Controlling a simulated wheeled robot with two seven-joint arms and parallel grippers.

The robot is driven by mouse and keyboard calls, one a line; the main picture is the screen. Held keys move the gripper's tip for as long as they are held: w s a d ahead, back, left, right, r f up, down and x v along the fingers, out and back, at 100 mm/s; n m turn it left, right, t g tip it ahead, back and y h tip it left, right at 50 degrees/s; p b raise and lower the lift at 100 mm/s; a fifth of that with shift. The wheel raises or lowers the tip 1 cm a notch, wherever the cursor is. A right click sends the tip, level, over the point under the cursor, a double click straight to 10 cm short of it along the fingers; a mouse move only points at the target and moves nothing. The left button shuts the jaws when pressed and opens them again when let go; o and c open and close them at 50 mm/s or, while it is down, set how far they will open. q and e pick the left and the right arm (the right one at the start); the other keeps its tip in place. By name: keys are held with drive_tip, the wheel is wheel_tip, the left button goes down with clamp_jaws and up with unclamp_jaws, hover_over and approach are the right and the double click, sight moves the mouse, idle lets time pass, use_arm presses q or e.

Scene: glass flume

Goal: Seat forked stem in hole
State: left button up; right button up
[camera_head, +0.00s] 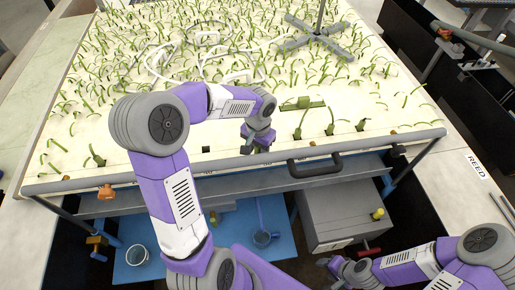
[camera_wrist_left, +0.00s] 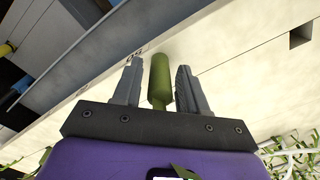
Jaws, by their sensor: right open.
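In the left wrist view a green rod-like stem (camera_wrist_left: 159,80) stands between the two fingers of my left gripper (camera_wrist_left: 158,72), with a narrow gap on each side. That gripper is open around it. In the head view my left gripper (camera_head: 260,138) is over the front strip of the cream board (camera_head: 240,128) and mostly hides the stem. I cannot tell whether the stem is seated or has a fork. A dark square hole (camera_wrist_left: 300,35) shows in the board. My right gripper (camera_head: 335,266) is low at the lower right, open and apart from the board.
Several upright green stems (camera_head: 330,122) stand right of my left gripper, and a green piece (camera_head: 302,104) lies behind. A grey rail with a black handle (camera_head: 315,165) runs along the front.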

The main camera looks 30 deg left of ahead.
use_arm(q)
drive_tip(key=shift+o, duration=0.7)
wheel_tip(320, 180, up, 8)
drive_tip(key=shift+f+p, duration=0.15)
drive_tip(key=shift+p, duration=0.35)
